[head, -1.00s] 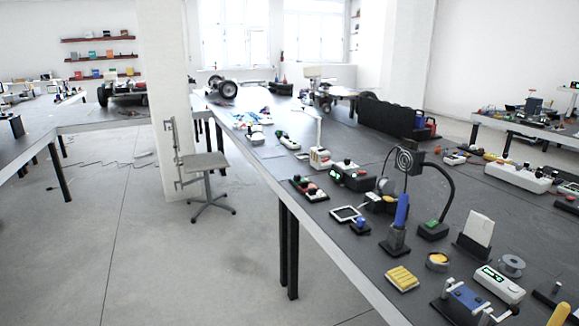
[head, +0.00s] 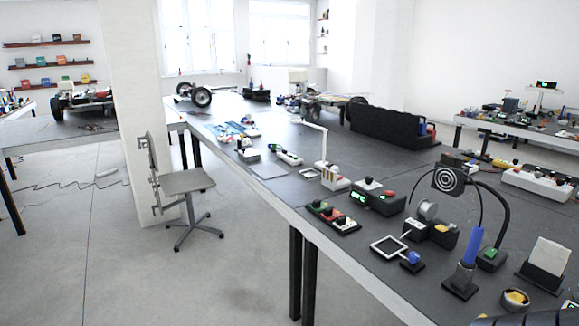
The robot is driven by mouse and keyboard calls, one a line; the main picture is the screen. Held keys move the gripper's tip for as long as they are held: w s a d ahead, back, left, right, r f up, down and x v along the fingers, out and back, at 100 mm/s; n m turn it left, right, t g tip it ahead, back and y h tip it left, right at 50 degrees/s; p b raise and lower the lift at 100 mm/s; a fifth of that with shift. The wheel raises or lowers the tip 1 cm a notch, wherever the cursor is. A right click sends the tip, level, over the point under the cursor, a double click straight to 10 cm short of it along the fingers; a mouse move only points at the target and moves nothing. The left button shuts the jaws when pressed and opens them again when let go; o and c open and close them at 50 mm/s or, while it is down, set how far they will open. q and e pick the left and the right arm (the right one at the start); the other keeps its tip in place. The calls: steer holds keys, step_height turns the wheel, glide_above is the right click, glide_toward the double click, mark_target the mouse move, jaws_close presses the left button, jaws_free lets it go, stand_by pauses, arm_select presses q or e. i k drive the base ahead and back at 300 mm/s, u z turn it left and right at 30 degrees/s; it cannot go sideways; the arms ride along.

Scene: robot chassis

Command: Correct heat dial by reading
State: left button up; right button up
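A dark box with a lit green readout (head: 357,196) stands on the long dark bench. It has a pale part with a dark knob on top and a red part at its right end. The digits are too small to read with certainty. In front of it lies a flat panel with several dark knobs (head: 333,217) on red, green and white patches. I cannot tell which knob is the heat dial or where it points. A soldering iron with a blue handle (head: 473,245) stands upright in a dark holder to the right. Neither gripper is clearly in view.
The bench (head: 262,200) runs from lower right to the back. A swivel chair (head: 188,183) stands left of it, near a white pillar (head: 138,110). The floor between chair and bench is clear. A dark ribbed shape, unclear, crosses the bottom right corner.

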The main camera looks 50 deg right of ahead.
mark_target(368, 180)
steer(key=z, duration=0.3)
steer(key=i, duration=1.5)
steer(key=z, duration=1.05)
